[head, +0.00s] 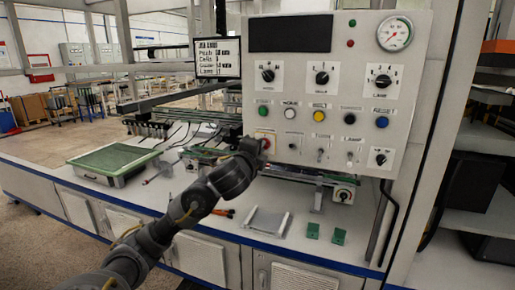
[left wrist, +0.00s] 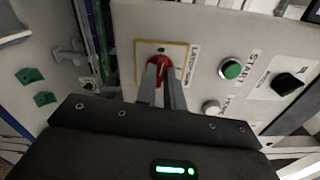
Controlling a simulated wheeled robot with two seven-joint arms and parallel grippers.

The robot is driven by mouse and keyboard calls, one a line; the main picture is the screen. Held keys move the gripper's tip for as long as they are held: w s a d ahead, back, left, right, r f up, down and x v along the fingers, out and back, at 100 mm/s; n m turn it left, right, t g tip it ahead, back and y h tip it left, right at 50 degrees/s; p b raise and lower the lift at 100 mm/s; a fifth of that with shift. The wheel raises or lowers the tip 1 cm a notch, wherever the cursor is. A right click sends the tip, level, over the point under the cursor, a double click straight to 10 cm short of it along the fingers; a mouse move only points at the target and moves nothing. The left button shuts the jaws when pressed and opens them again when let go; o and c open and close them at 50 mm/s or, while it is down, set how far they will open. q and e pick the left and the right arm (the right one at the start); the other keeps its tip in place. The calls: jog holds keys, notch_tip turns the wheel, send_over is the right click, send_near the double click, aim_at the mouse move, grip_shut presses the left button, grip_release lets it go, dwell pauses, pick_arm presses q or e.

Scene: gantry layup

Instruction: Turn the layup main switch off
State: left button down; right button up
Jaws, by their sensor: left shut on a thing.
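The main switch is a red rotary knob (left wrist: 158,66) on a white plate with a yellow border (left wrist: 179,50), seen in the left wrist view. In the head view the red knob (head: 265,142) shows at the lower left of the grey control panel (head: 418,60), partly hidden by my gripper. My left gripper (head: 259,146) is at the panel, and its two fingers (left wrist: 160,94) are shut on the red knob. The fingers hide part of the knob, so its exact turn position is hard to tell. My right gripper is not in view.
A green button (left wrist: 231,69) and a black selector (left wrist: 287,84) sit near the knob. The panel also carries more buttons, toggles and a gauge (head: 395,34). Below are a worktop (head: 150,197), a green-topped case (head: 113,160) and two small green blocks (head: 312,231).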

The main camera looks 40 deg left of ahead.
pick_arm(q)
jog(key=shift+d+f+n, duration=0.1)
jog(key=shift+f+n, duration=0.05)
jog(key=shift+n, duration=0.55)
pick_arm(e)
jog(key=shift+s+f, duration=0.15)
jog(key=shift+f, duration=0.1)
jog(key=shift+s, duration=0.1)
pick_arm(q)
jog(key=c, duration=1.5)
grip_release()
jog(key=shift+s, duration=0.1)
